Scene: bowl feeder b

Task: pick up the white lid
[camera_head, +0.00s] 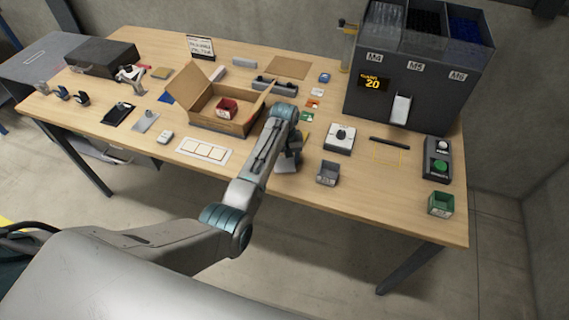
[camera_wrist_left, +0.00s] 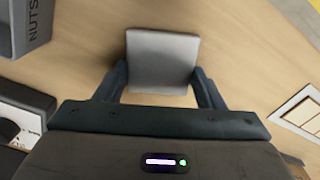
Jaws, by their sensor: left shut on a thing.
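The white lid (camera_wrist_left: 162,56) shows in the left wrist view as a flat, pale grey-white square. My left gripper (camera_wrist_left: 161,82) is shut on it, with one dark finger at each side edge. In the head view my left gripper (camera_head: 287,163) is low near the front edge of the table, partly behind my own arm. I cannot make out the lid there. How far the lid is from the tabletop is hard to tell. My right gripper is in neither view.
A grey bin (camera_head: 327,173) marked NUTS is just right of the gripper. A white framed tray (camera_head: 203,151) lies to the left. An open cardboard box (camera_head: 243,128) with a red bin (camera_head: 227,107) stands behind. A white-topped device (camera_head: 339,138) sits at right.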

